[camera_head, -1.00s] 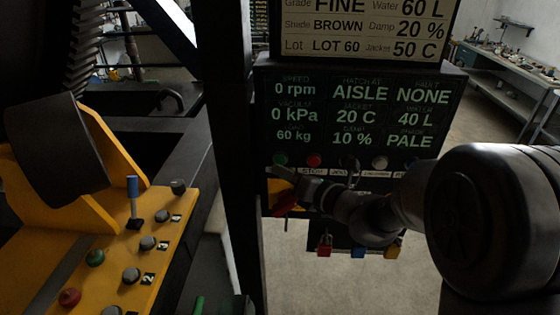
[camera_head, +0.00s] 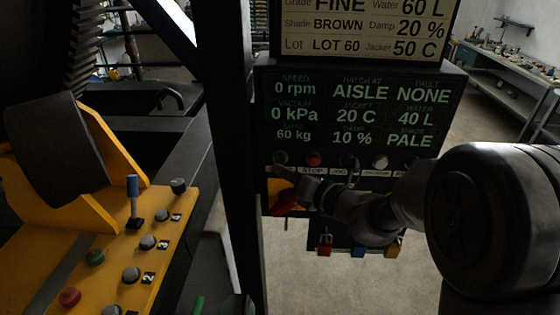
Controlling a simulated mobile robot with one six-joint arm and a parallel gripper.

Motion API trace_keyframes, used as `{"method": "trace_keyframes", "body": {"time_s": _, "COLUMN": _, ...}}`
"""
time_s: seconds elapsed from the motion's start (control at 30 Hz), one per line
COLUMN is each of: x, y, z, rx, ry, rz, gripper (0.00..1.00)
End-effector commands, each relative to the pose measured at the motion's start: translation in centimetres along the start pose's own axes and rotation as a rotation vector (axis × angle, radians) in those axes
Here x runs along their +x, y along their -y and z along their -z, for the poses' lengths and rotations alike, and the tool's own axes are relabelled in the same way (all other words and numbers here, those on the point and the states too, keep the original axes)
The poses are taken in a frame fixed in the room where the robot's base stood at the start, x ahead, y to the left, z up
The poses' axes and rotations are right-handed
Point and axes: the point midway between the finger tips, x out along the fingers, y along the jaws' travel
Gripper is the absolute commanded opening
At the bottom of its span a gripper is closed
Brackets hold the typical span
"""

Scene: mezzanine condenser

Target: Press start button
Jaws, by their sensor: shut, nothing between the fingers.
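A panel (camera_head: 265,120) with a green-lettered display carries a row of buttons along its lower part. A green button (camera_head: 280,158) is at the left end of the row, and a red button (camera_head: 314,159) with a STOP label is to its right. My gripper (camera_head: 276,171) reaches in from the right, with its shut, empty tips just below the green button in the picture. I cannot tell whether they touch the panel. The green button's label is hidden behind the gripper. Another green button (camera_head: 95,257) is on the yellow console (camera_head: 185,215) at left.
A red handle (camera_head: 286,202) on a yellow plate sits just below my gripper. Red (camera_head: 325,244), blue (camera_head: 358,251) and yellow (camera_head: 393,250) padlocks hang beneath the panel. A dark post (camera_head: 233,150) stands left of it. A workbench (camera_head: 505,95) is behind at right.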

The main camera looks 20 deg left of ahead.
Motion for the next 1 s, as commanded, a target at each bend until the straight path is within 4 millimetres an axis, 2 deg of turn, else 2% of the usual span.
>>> {"method": "trace_keyframes", "body": {"time_s": 0.7, "x": 0.01, "y": 0.01, "z": -0.02, "rx": 0.000, "ry": 0.000, "rz": 0.000, "gripper": 0.00}}
{"method": "trace_keyframes", "body": {"time_s": 1.0, "x": 0.59, "y": 0.42, "z": -0.47, "rx": 0.000, "ry": 0.000, "rz": 0.000, "gripper": 0.00}}
